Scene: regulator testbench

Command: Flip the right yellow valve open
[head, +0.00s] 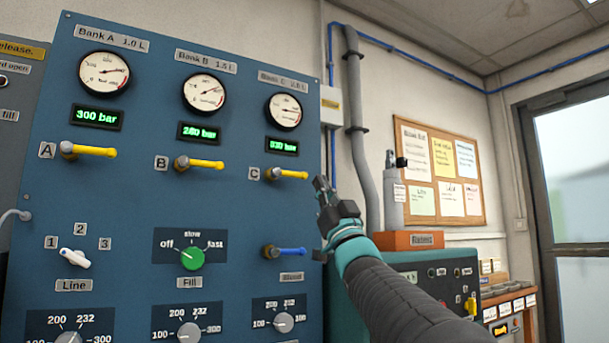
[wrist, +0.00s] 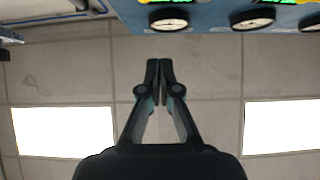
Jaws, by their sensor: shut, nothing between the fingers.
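The right yellow valve, labelled C (head: 288,174), is on the blue panel (head: 130,210). Its yellow handle lies about level and points right. The matching yellow valves A (head: 90,151) and B (head: 200,164) also point right. My gripper (head: 322,186) is just right of valve C's handle tip in the head view, near the panel's right edge; whether it touches the handle cannot be told. In the wrist view my gripper (wrist: 160,68) is shut with nothing between the fingers. That view faces the ceiling and gauges, and no yellow handle shows in it.
A blue-handled valve (head: 288,252) sits below valve C, close to my wrist. A green fill knob (head: 192,259) and a white line selector (head: 75,257) are further left. A grey pipe (head: 358,130) and a teal machine (head: 435,285) stand right of the panel.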

